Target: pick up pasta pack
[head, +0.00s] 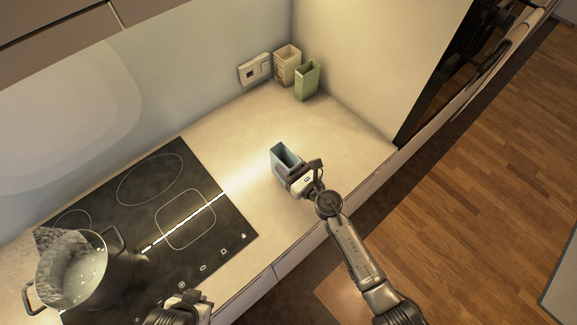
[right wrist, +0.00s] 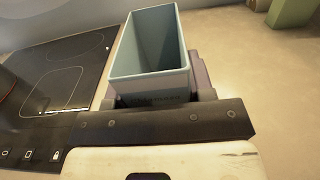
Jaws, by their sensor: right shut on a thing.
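The likely pasta pack is a blue-grey open-topped box (head: 284,157) on the counter to the right of the hob; I cannot read its label. It also shows in the right wrist view (right wrist: 150,85), upright between the fingers. My right gripper (head: 291,173) is shut on this box from its near side. Whether the box touches the counter is hard to tell. My left gripper (head: 188,303) is at the bottom edge of the head view, over the front of the hob; its fingers are not clear.
A beige box (head: 287,66) and a green box (head: 307,80) stand in the back corner beside a wall socket (head: 254,69). A pot (head: 80,270) stands on the black hob (head: 165,225) at left. The counter (head: 340,135) right of the held box is clear.

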